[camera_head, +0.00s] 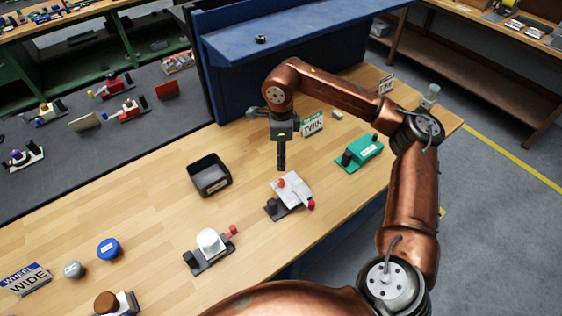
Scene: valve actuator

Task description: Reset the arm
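My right gripper (281,167) hangs pointing down above the workbench, from the copper arm that comes in from the right. Its fingers show as one thin dark column, so I cannot tell if they are open or shut. Just below it stands a valve actuator (294,190) with a pale grey plate, a dark base and red knobs. The fingertips look a little above and behind it, apart from it. Another actuator (210,243) with a white round body and a red knob stands at lower left. A green actuator (366,150) stands to the right. My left gripper is not in view.
A black open bin (209,176) stands left of the gripper. A blue cap (108,248), a grey knob (74,269) and a "WHEEL WIDE" sign (25,280) are at lower left. A "TWIN" sign (312,124) stands behind. The wooden bench (140,200) is clear around the bin.

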